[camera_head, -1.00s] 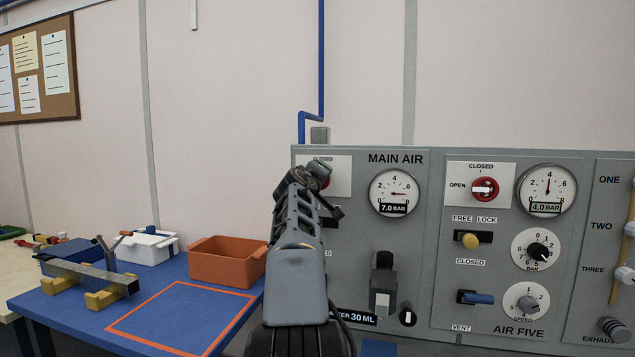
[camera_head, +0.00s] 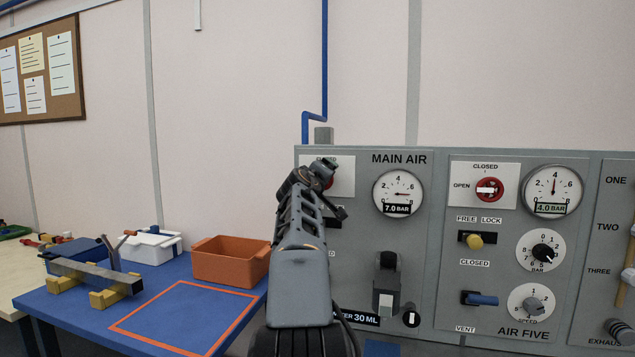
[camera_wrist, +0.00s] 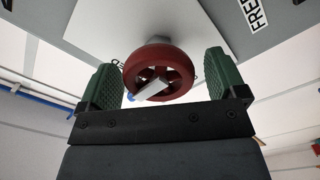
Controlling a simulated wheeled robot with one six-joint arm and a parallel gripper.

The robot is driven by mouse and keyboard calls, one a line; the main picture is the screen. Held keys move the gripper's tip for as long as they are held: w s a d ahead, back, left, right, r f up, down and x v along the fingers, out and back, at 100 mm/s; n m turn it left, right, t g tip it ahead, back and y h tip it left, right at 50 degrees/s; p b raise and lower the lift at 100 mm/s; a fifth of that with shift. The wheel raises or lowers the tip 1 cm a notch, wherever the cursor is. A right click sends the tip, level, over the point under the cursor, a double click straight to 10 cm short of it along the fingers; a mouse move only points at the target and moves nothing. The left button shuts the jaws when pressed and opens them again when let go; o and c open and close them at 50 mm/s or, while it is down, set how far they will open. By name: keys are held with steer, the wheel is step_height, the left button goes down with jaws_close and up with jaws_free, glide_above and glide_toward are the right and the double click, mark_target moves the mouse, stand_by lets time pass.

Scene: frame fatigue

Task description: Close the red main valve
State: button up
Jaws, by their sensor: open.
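The red main valve (camera_wrist: 160,70) is a round red wheel with spokes and a pale bar across its face. In the wrist view it sits between the two green finger pads of my gripper (camera_wrist: 165,82), which is open with a gap on each side of the wheel. In the head view only a sliver of the red valve (camera_head: 329,183) shows behind my gripper (camera_head: 322,172), on the white plate left of the MAIN AIR gauge (camera_head: 398,193). That gauge is labelled 7.0 BAR.
Another red valve (camera_head: 489,189) and a 4.0 BAR gauge (camera_head: 553,191) are on the AIR FIVE panel at right. A yellow slide (camera_head: 474,240) and blue lever (camera_head: 482,299) stick out below. An orange bin (camera_head: 230,264) stands on the blue table (camera_head: 75,312) at left.

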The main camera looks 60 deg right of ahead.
steer(key=b+v, duration=0.3)
steer(key=v, duration=1)
steer(key=shift+a+b, duration=0.3)
steer(key=shift+b, duration=0.1)
steer(key=shift+s, duration=0.1)
step_height(320, 180, down, 11)
steer(key=w+a+m+y+p, duration=0.1)
steer(key=w+y, duration=0.1)
steer(key=y, duration=0.2)
steer(key=w+a+f+y+p, duration=0.2)
steer(key=a+f+y+p, duration=0.45)
steer(key=a+f, duration=0.7)
steer(key=s+a+n+y+p, duration=0.1)
steer(key=s+a+y+p, duration=0.1)
steer(key=a, duration=0.5)
steer(key=s+a+n+g+y+p, duration=0.1)
steer(key=a+n+y+p, duration=0.1)
steer(key=a+p, duration=0.2)
steer(key=s+a+f+n+g+y+p, duration=0.1)
steer(key=s+a+y+p, duration=0.1)
steer(key=a, duration=0.9)
steer(key=shift+s+n+y+p, duration=0.3)
steer(key=shift+y+p, duration=0.15)
steer(key=shift+p, duration=0.35)
